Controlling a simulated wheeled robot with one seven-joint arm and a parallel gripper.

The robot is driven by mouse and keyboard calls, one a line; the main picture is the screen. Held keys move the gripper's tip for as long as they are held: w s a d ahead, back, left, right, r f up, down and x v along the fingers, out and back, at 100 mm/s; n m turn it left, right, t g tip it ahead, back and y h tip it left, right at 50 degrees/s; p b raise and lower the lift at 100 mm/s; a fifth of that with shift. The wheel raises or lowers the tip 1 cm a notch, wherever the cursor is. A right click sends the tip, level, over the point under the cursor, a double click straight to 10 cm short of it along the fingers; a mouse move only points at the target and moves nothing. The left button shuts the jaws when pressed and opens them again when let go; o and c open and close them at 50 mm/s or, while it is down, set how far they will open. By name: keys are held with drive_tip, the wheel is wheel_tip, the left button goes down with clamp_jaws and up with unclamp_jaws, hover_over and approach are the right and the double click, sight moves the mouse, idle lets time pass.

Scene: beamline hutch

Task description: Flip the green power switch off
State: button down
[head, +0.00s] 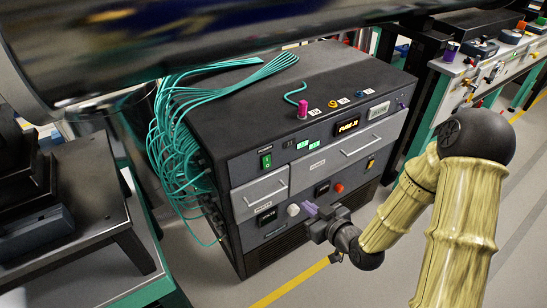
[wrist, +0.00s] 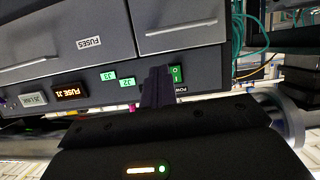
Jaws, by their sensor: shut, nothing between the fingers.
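The green power switch (head: 266,161) is at the upper left of the dark cabinet's front panel, under a small label. It also shows in the wrist view (wrist: 176,74), where the panel is upside down, just right of my fingers. Which way the rocker is tipped is too small to tell. My gripper (head: 309,209), with purple fingers, is shut and empty. In the head view it is lower and to the right of the switch, in front of the cabinet. The fingers (wrist: 156,80) overlap the panel beside the switch in the wrist view; contact cannot be told.
The cabinet (head: 285,92) has drawers, a lit fuse display (head: 347,125), a white knob (head: 293,210) and a red button (head: 339,187). Teal cables (head: 172,140) hang down its left side. A large dark cylinder (head: 180,45) hangs above. Floor is open in front.

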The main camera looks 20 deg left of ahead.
drive_tip(key=r, duration=0.1)
drive_tip(key=a+r+y, duration=0.1)
drive_tip(key=a+r+t+y+p, duration=0.1)
drive_tip(key=r, duration=0.1)
drive_tip(key=shift+s+a, duration=0.1)
drive_tip(key=shift+s, duration=0.2)
drive_tip(key=b, duration=0.5)
approach(268, 166)
drive_tip(key=x, duration=0.7)
drive_tip(key=shift+r, duration=0.1)
drive_tip(key=shift+b, duration=0.3)
